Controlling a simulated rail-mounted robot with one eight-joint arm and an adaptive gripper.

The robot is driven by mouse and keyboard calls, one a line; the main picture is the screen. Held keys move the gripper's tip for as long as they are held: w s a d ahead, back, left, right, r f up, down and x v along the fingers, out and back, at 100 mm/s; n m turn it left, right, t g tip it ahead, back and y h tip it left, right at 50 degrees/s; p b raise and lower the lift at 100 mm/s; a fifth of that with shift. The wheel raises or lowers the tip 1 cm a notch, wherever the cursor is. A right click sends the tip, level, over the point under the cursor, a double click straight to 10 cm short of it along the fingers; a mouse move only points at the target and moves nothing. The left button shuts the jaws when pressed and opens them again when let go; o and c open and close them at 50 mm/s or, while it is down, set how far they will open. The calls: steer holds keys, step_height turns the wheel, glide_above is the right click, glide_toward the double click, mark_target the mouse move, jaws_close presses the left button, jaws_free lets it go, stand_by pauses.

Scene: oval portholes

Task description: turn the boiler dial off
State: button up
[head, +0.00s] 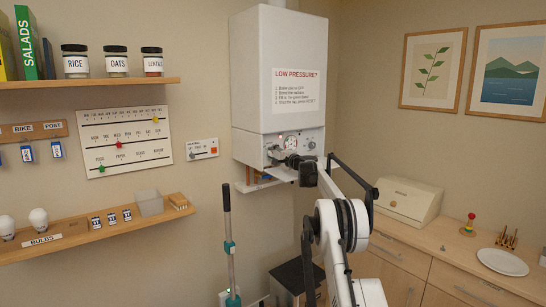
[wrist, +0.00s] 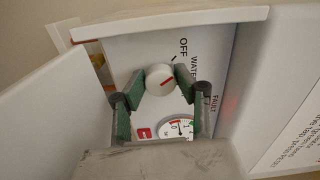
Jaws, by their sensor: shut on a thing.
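In the head view my gripper (head: 287,160) is at the bottom front of the white boiler (head: 280,70), and the dial is hard to make out there.
A pressure gauge (wrist: 178,127) sits just below the knob in the wrist view. A small wall thermostat (head: 202,149) and a shelf (head: 100,235) are left of the boiler. A wooden counter (head: 430,240) with a bread bin (head: 408,201) is on the right.

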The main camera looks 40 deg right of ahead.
steer(key=shift+f+n, duration=0.1)
steer(key=shift+n, duration=1)
steer(key=o, duration=1.1)
steer(key=shift+s+d, duration=0.15)
steer(key=shift+s, duration=5.85)
